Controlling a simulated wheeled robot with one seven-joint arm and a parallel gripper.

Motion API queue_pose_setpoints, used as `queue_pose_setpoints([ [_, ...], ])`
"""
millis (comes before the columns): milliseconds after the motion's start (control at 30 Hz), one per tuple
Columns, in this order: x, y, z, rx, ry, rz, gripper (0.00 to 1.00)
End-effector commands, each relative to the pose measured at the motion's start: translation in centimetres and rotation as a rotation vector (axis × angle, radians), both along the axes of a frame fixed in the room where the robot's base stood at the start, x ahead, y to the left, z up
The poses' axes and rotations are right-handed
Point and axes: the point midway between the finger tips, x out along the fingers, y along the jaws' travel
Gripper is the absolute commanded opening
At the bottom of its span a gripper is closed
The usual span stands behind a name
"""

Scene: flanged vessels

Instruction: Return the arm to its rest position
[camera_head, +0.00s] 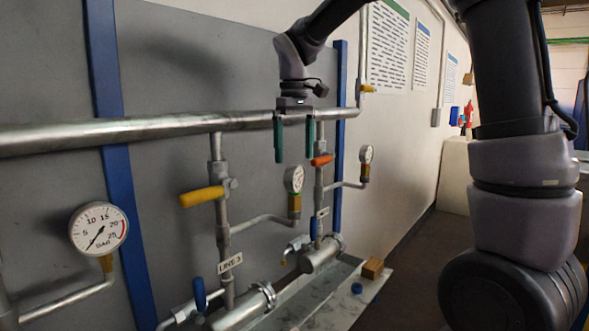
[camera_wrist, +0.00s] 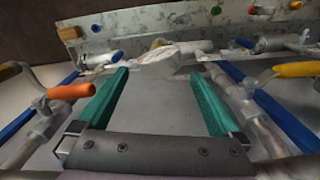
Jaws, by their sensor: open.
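My gripper (camera_head: 294,138) hangs at the end of my arm in front of the grey panel, by the horizontal pipe (camera_head: 150,132). Its two green fingers point down and stand apart with nothing between them. In the wrist view my gripper (camera_wrist: 158,92) also shows open and empty. The orange valve handle (camera_head: 321,160) is just right of the fingers in the head view, and it shows left of them in the wrist view (camera_wrist: 70,91). I cannot tell whether the fingers touch the pipe.
A yellow handle (camera_head: 201,196) and pressure gauges (camera_head: 99,229) (camera_head: 294,179) stand out from the pipework. Flanged vessels (camera_head: 322,254) (camera_head: 245,308) lie below at a tray (camera_head: 345,302). A wooden block (camera_head: 372,268) and a blue cap (camera_head: 356,288) sit at its right. The floor to the right is open.

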Motion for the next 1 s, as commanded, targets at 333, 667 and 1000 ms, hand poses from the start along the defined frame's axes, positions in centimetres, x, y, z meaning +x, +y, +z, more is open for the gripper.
queue_pose_setpoints([
  [333, -0.2, -0.4, 4.4, 0.005, -0.006, -0.012, 1.0],
  [667, -5.7, -9.3, 6.7, 0.157, -0.177, -0.333, 1.0],
  [1000, -13.7, -16.9, 4.9, 0.38, -0.409, -0.774, 1.0],
])
